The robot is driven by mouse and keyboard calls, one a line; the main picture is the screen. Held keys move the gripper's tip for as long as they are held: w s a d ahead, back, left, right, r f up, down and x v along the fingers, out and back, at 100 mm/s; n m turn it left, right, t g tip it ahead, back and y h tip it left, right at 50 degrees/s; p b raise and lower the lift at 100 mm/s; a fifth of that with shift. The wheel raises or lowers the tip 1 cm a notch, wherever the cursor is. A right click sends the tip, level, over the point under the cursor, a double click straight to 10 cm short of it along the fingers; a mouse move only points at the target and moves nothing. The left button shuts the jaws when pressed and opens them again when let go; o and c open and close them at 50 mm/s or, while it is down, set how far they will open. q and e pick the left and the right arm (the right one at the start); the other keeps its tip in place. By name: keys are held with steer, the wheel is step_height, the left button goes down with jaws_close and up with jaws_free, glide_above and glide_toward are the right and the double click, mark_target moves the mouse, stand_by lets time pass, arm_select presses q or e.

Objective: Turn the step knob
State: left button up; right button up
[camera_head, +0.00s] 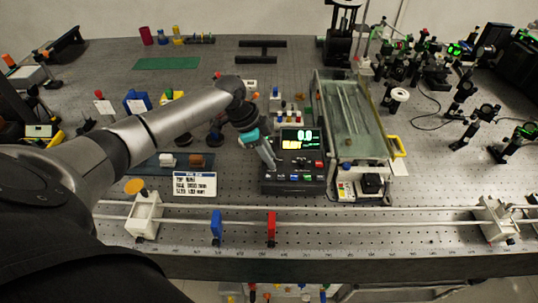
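A black instrument box (294,186) with a lit display (300,140) stands near the middle of the bench. Its front panel carries small red, blue and dark controls. I cannot tell which of them is the step knob; it may be hidden behind my gripper. My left arm reaches in from the left, and its gripper (270,163) points down at the left side of the panel. The gripper covers part of that side. The fingers are too small to tell whether they are open, or whether they touch a control. My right gripper is not in view.
A glass-topped tank (352,118) with a yellow handle stands right of the box. A rail (340,223) with red (271,229) and blue (216,227) holders runs along the front. A white label card (195,185) lies left. Optics crowd the right back.

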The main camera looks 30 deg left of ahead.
arm_select(q)
jaws_close()
steer(key=shift+m, duration=0.3)
steer(key=m, duration=0.1)
steer(key=m+g+b, duration=0.1)
steer(key=m+b, duration=0.1)
steer(key=shift+w+f+m+g+h, duration=0.1)
steer(key=shift+w+m+g+h, duration=0.2)
steer(key=shift+h, duration=0.1)
steer(key=shift+w+a+m+g+b, duration=0.1)
steer(key=shift+m+g+b, duration=0.45)
steer(key=shift+m, duration=0.55)
steer(key=shift+m+g+b, duration=0.35)
steer(key=shift+m+b, duration=0.4)
steer(key=shift+m, duration=0.35)
steer(key=o, duration=0.5)
jaws_free()
steer(key=v, duration=1.5)
steer(key=shift+r, duration=0.25)
